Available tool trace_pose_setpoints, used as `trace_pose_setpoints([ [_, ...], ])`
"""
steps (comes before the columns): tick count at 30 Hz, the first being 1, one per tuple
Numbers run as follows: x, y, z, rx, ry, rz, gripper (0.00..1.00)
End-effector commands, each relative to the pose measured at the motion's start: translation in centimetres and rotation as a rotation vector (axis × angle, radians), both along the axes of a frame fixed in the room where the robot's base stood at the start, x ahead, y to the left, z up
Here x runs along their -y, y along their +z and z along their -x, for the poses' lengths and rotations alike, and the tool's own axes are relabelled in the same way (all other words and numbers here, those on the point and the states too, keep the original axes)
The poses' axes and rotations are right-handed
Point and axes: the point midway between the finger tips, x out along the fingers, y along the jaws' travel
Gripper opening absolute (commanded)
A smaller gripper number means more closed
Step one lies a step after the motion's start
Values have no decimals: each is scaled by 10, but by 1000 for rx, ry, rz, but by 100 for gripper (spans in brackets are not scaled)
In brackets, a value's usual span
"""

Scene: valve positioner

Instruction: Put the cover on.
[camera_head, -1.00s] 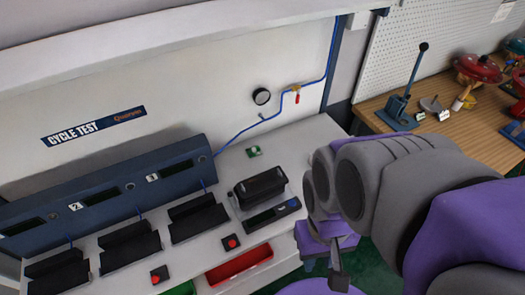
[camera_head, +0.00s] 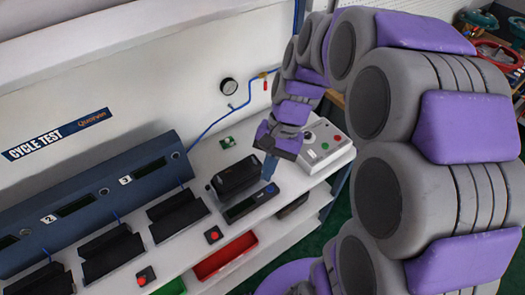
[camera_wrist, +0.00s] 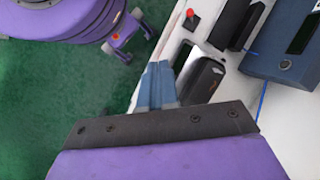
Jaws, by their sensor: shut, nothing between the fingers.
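The black box-shaped positioner (camera_head: 236,177) sits on the white bench in the head view. A flat dark panel with a blue patch at its right end, which looks like the cover (camera_head: 246,205), lies on the bench just in front of it. My gripper (camera_head: 268,172) points down beside the positioner's right end, near the panel's right end. Its blue-grey fingers are shut and empty. In the wrist view the gripper (camera_wrist: 156,84) is also closed, with a black rounded body (camera_wrist: 203,84) next to its fingers. I cannot tell whether the fingertips touch anything.
A grey control box (camera_head: 323,146) with buttons stands right of my gripper. Black cradles (camera_head: 178,215) line the left, before the blue console (camera_head: 95,200). A red button (camera_head: 213,235) and red bin (camera_head: 226,256) are at the front. A small green part (camera_head: 228,142) lies behind.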

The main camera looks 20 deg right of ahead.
Motion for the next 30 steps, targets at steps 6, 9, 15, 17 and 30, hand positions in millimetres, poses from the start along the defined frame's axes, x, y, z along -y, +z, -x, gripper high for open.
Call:
trace_pose_setpoints([
  [6, 21, -17, -62, -79, -224, -79, 0],
  [9, 34, -27, -88, -113, -327, -114, 0],
  [15, 67, -54, -135, -191, -535, -183, 0],
  [17, 79, -63, -148, -215, -596, -203, 0],
  [30, 144, -116, -195, -329, -891, -290, 0],
])
